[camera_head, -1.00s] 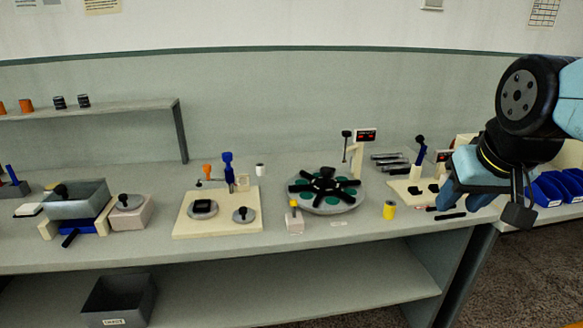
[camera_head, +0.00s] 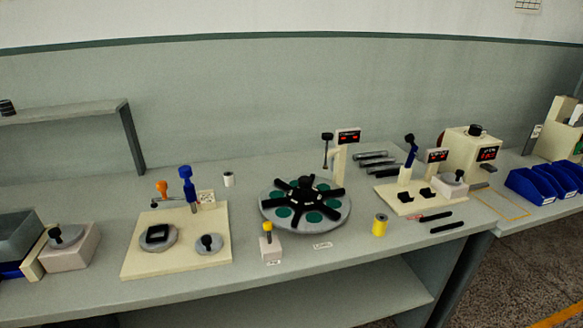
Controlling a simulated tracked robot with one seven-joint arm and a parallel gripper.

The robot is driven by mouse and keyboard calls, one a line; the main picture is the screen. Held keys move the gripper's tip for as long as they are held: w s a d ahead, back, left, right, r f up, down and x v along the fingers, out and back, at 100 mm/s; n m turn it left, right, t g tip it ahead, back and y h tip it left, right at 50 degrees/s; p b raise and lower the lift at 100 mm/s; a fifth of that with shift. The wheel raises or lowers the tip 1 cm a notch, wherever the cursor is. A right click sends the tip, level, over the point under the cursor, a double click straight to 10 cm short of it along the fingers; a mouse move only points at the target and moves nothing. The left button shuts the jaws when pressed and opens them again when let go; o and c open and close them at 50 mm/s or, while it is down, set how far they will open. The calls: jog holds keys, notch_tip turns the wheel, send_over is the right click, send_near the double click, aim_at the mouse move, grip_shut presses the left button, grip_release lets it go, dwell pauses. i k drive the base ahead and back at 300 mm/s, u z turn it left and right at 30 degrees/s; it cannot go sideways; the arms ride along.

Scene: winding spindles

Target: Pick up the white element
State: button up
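A small white cylinder (camera_head: 228,179), the likeliest white element, stands upright at the back of the grey bench (camera_head: 345,262). It is behind and to the right of the cream board (camera_head: 135,264) with the blue-handled device (camera_head: 188,183), and left of the round turntable (camera_head: 338,221). It stands apart from both. Its fine detail is too small to tell. My gripper is out of view.
A yellow spool (camera_head: 380,225) and a small block with a yellow-topped post (camera_head: 270,244) stand near the front edge. Black bars (camera_head: 447,227) lie at the right. Blue bins (camera_head: 540,185) are farther right. The bench around the white cylinder is mostly clear.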

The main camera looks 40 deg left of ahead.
aim_at(228, 180)
jog(key=u, duration=0.2)
jog(key=i, duration=0.2)
jog(key=z, duration=2)
jog(key=k, duration=2.65)
jog(key=u, duration=1.45)
jog(key=i, duration=0.45)
